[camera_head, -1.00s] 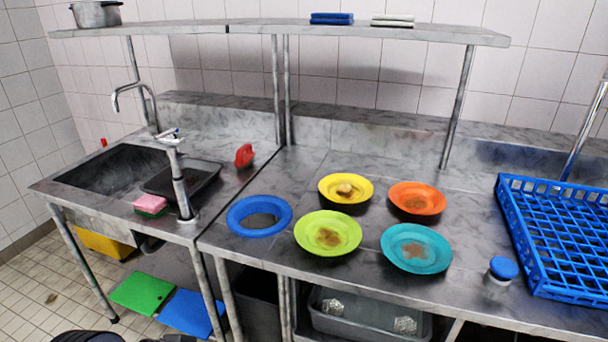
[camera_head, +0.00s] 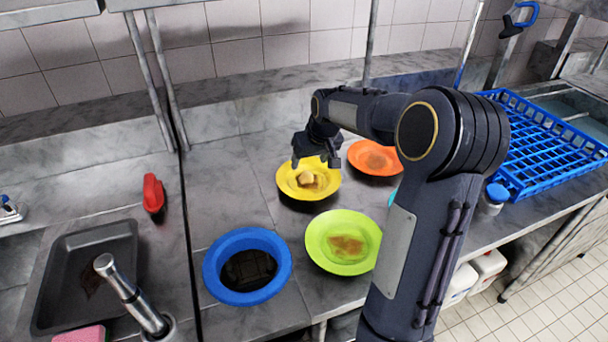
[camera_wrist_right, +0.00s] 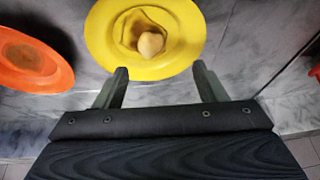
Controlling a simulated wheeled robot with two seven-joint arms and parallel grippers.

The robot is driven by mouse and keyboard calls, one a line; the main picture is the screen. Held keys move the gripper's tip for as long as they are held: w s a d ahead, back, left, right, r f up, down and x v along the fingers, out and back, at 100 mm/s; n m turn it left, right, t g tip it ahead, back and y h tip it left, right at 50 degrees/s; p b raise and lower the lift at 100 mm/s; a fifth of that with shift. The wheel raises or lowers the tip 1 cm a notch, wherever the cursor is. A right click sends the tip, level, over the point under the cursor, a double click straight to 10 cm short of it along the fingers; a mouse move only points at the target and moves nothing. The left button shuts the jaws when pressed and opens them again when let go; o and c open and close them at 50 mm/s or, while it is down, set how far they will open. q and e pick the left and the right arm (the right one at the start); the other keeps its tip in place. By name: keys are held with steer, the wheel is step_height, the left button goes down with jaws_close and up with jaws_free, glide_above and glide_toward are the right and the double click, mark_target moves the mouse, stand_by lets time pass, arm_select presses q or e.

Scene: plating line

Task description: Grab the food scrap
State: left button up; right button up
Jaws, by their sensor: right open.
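The food scrap (camera_head: 306,178) is a small pale brown lump in the middle of the yellow plate (camera_head: 290,190). It also shows in the right wrist view (camera_wrist_right: 150,44), on a brownish smear in the yellow plate (camera_wrist_right: 105,40). My right gripper (camera_head: 318,162) is above the back part of the yellow plate. In the right wrist view its two fingers (camera_wrist_right: 160,82) are spread apart with nothing between them, and the scrap lies beyond their tips. My left gripper is not in view.
An orange plate (camera_head: 374,152) and a green plate (camera_head: 328,220) with brown smears stand close by. A blue ring (camera_head: 213,270) around a dark opening is at the front left. A blue rack (camera_head: 515,140) and a blue-capped container (camera_head: 492,203) are at right. My right arm hides most of the teal plate.

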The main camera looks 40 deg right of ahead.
mark_target(307, 176)
steer(key=shift+w+d+f, duration=1.1)
steer(key=shift+d+f, duration=0.1)
steer(key=shift+d, duration=0.05)
steer(key=f, duration=0.2)
steer(key=f+p, duration=0.1)
steer(key=f, duration=0.1)
steer(key=w+f, duration=0.1)
steer(key=f, duration=0.1)
steer(key=shift+w+a+f+p, duration=0.1)
steer(key=shift+a+p, duration=0.2)
steer(key=shift+p, duration=0.05)
steer(key=shift+w+d+f, duration=0.1)
steer(key=shift+w+f, duration=0.1)
steer(key=shift+f, duration=0.1)
steer(key=shift+c, duration=0.4)
steer(key=c, duration=1)
steer(key=shift+r, duration=0.1)
